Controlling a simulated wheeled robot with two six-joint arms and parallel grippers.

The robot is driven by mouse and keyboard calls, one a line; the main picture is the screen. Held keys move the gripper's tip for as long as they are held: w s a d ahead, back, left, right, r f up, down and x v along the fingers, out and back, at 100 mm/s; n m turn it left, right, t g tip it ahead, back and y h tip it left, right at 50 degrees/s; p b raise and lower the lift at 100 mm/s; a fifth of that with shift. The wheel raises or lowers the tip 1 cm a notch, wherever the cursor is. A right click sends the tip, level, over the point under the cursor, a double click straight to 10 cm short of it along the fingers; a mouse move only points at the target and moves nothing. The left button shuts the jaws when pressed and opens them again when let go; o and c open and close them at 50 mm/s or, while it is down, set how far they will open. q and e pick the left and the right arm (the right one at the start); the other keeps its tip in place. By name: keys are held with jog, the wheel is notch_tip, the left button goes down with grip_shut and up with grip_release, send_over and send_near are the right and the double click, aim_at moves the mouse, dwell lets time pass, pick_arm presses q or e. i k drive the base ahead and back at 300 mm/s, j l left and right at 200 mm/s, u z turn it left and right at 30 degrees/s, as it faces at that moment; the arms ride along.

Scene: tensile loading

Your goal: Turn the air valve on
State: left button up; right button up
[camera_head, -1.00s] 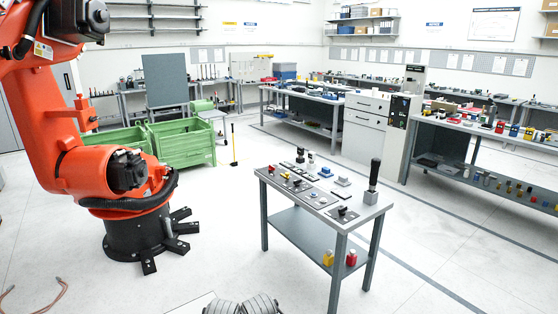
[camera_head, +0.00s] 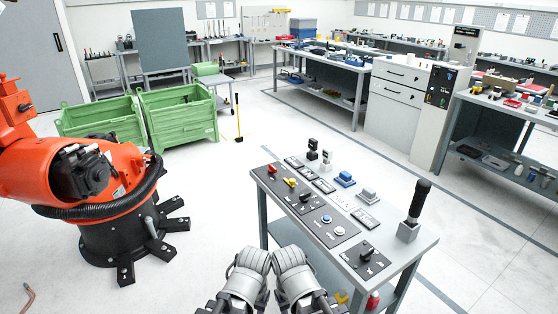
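A grey control table (camera_head: 398,244) stands right of centre, close in front of me. Its sloped panels carry a red knob (camera_head: 271,169), a yellow handle (camera_head: 291,182), a black rotary knob (camera_head: 305,196), a blue button (camera_head: 327,219), a pale button (camera_head: 340,231) and another black rotary knob (camera_head: 367,253). Which one is the air valve I cannot tell; labels are too small to read. My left gripper (camera_head: 252,262) and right gripper (camera_head: 288,260) are side by side at the bottom centre, short of the table's left edge. Their fingers cannot be made out. No control appears held.
A black lever (camera_head: 419,200) stands upright at the table's right end. An orange robot arm (camera_head: 95,185) on a black footed base is at left. Green bins (camera_head: 182,117) stand behind it. The floor between arm and table is clear.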

aim_at(271, 169)
jog(key=i+z, duration=0.15)
jog(key=z, duration=0.25)
jog(key=i+j+z, duration=0.15)
jog(key=z, duration=0.2)
jog(key=i+j+z, duration=0.4)
jog(key=j, duration=0.3)
jog(key=i+j+z, duration=0.15)
jog(key=i+j, duration=0.35)
jog(key=j, duration=0.2)
jog(key=i+j, duration=0.15)
jog(key=j, duration=0.15)
jog(key=i+j, duration=0.15)
jog(key=j, duration=0.2)
jog(key=i+j, duration=0.15)
jog(key=j, duration=0.15)
jog(key=z, duration=0.05)
